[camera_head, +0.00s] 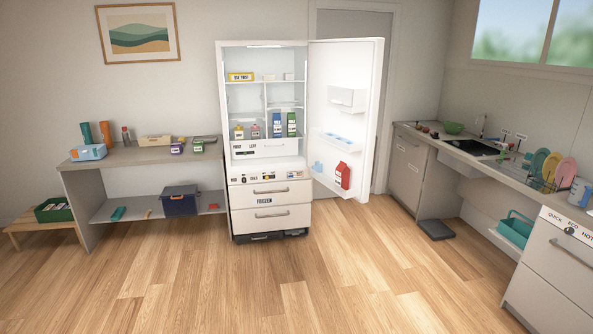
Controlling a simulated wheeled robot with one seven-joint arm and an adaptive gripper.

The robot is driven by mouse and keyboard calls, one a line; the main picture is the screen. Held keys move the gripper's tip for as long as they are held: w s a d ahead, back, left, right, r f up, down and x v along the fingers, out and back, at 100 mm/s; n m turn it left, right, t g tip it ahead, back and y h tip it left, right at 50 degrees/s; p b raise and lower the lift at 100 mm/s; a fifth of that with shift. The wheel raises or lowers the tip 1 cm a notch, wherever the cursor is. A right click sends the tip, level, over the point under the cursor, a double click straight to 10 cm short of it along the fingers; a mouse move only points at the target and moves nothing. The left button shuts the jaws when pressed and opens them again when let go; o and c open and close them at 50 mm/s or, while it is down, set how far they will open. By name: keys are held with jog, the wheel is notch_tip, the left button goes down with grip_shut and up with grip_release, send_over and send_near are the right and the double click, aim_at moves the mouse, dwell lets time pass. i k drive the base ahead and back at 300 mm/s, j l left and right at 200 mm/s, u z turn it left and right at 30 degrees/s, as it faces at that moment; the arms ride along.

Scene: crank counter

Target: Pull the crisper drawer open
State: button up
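The fridge (224,100) stands against the back wall with its door (345,65) swung open to the right. The crisper drawer (275,151) is the low white front at the bottom of the lit compartment, below the shelf of bottles and cartons. Small lettering and a dark slot show on its left part. It looks pushed in, but it is small at this distance. My gripper is not in view.
Below are a control strip (268,177) and two handled drawers, one marked FROZEN (285,217). The open door carries a red carton (342,175). A shelf bench (130,157) stands left, a sink counter (408,165) right. The wooden floor (270,285) ahead is clear.

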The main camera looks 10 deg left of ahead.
aim_at(287, 147)
jog(key=i+j+u, duration=0.55)
jog(key=i+u, duration=0.7)
jog(key=i, duration=2.65)
